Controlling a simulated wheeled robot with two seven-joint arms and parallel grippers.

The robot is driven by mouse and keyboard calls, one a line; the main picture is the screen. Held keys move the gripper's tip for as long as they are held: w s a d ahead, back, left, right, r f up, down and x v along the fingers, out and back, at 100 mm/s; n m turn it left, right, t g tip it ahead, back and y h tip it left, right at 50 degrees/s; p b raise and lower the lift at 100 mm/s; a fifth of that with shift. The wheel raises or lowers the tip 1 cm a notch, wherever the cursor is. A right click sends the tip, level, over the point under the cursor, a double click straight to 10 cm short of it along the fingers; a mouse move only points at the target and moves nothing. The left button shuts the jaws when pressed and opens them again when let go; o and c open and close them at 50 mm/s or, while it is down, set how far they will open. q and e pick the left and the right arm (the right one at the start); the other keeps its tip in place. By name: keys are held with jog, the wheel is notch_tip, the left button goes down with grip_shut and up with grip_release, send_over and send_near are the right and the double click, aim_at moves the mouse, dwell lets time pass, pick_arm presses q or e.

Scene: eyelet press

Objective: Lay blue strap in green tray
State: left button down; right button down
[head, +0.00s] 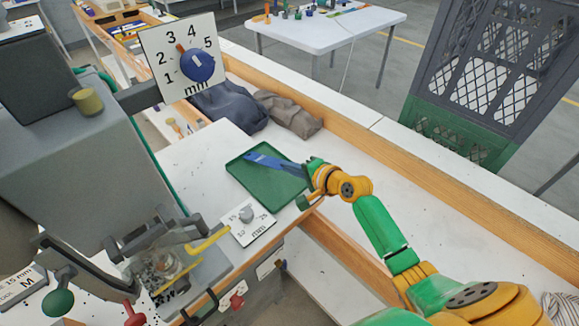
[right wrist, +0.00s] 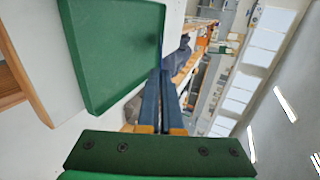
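The green tray (head: 262,193) lies flat on the white bench top, and it fills the upper left of the right wrist view (right wrist: 112,50). My right gripper (head: 279,165) reaches in from the right over the tray's far right part. Its two dark blue fingers (right wrist: 161,90) are close together. The blue strap (head: 258,158) sticks out past the fingertips over the tray; its held part is hidden between the fingers. I cannot tell whether it touches the tray. My left gripper is not in view.
The grey press (head: 60,165) with a numbered dial plate (head: 183,58) stands left of the tray. A small dial plate (head: 247,220) lies in front of the tray. Dark cloths (head: 228,106) lie behind it. A wooden rail (head: 345,135) edges the bench.

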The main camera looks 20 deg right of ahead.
jog(key=c, duration=1)
grip_release()
jog(key=p+v, duration=0.4)
jog(key=v, duration=0.2)
jog(key=shift+p, duration=0.35)
